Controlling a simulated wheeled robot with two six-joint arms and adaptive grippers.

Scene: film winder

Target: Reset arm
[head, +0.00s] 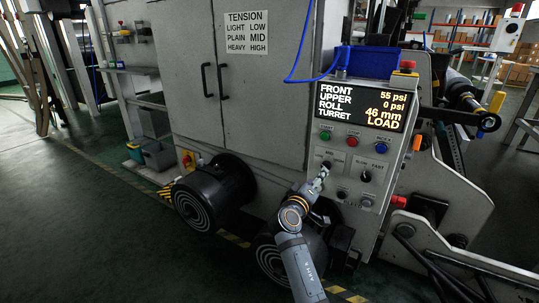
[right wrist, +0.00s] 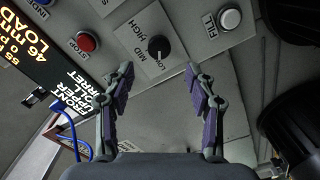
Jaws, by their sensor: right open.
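My right gripper (head: 323,171) is in front of the lower left part of the control panel (head: 396,158) in the head view. In the right wrist view the right gripper (right wrist: 160,72) is open, its two purple-padded fingers spread with nothing between them. Just beyond the fingertips is a black selector knob (right wrist: 159,47) on a plate marked LOW, MID and HIGH. The knob looks apart from the fingers. My left gripper is in neither view.
The display (head: 361,105) reads 55 psi, 0 psi, 46 mm and LOAD. Near the knob are a red STOP button (right wrist: 87,42) and a white FILL button (right wrist: 230,18). A blue cable (head: 318,78) hangs above the panel.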

